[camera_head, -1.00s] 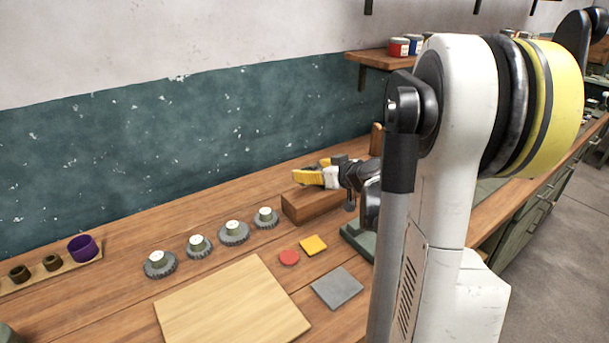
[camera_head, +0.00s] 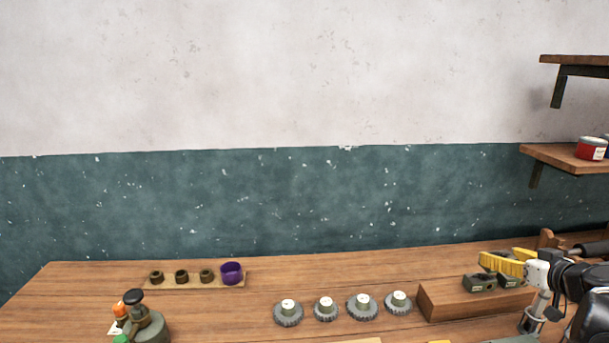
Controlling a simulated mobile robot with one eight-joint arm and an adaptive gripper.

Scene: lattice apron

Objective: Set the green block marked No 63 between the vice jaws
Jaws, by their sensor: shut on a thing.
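My gripper (camera_head: 505,262), with yellow fingers, reaches in from the right, just above a brown wooden block (camera_head: 438,306) on the bench. It is shut, but I cannot make out what is between the fingers. Two small dark grey-green pieces (camera_head: 480,283) show directly below the fingers, at the top of the wooden block; I cannot tell whether they are blocks or vice jaws, or whether the gripper touches them. No mark No 63 is readable. My arm fills the right edge and hides what is behind it.
Several toothed grey wheels with pale tops (camera_head: 362,306) stand left of the wooden block. A purple cup (camera_head: 232,273) and several small brown rings (camera_head: 181,277) sit on a strip at the back left. A bottle-like item (camera_head: 149,326) stands at front left. A shelf (camera_head: 565,158) juts from the wall.

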